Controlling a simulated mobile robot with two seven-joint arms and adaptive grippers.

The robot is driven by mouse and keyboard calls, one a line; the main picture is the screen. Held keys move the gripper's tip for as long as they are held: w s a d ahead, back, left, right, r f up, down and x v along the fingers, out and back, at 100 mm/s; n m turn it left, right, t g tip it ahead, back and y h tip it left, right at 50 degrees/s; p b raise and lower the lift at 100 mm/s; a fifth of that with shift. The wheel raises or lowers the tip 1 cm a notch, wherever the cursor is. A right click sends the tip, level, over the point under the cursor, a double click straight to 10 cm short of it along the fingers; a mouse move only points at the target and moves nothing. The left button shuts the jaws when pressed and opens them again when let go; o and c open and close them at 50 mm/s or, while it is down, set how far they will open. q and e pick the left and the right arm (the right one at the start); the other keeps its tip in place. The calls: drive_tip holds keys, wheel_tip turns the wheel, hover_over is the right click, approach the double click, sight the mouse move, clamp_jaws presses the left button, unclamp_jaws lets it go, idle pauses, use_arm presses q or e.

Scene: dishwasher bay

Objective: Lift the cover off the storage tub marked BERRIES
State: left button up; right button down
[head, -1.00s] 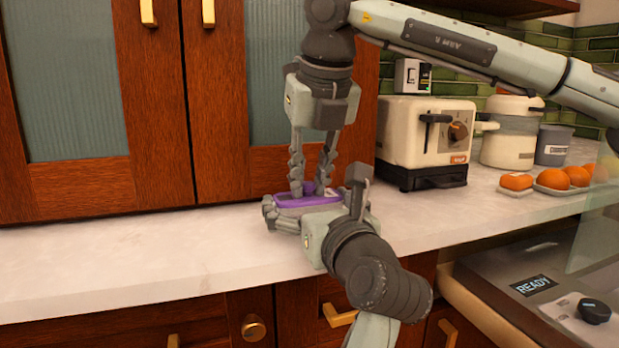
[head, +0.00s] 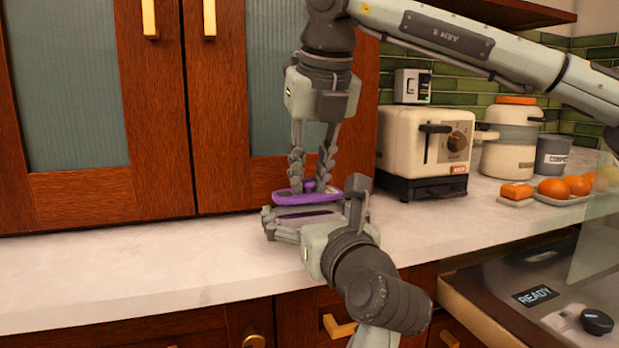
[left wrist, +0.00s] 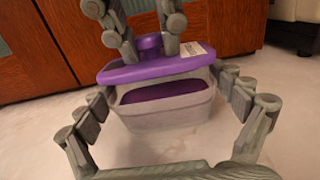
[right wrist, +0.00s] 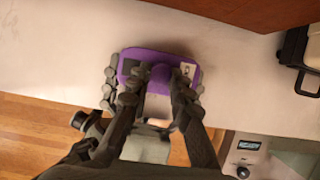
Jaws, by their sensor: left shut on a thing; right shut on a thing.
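The tub (left wrist: 160,114) is pale and translucent, with something purple inside, and stands on the counter. Its purple lid (left wrist: 120,73) has a round knob (left wrist: 149,42) and a white label (left wrist: 193,49) too small to read. The lid is tilted and raised above the tub, with a gap showing between them. My right gripper (head: 309,184) comes down from above and is shut on the lid's knob. My left gripper (head: 312,213) is shut on the tub, with fingers on both sides. In the head view the left gripper hides most of the tub.
Wooden cabinet doors (head: 95,190) rise close behind the tub. To the right are a toaster (head: 420,150), a lidded pot (head: 508,145), a grey canister (head: 553,157) and several oranges (head: 553,188). The counter (head: 110,250) on the left is clear.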

sight(310, 181)
drive_tip(key=shift+r, duration=2.05)
use_arm(q)
drive_tip(key=o, duration=1.3)
drive_tip(key=shift+o, duration=0.2)
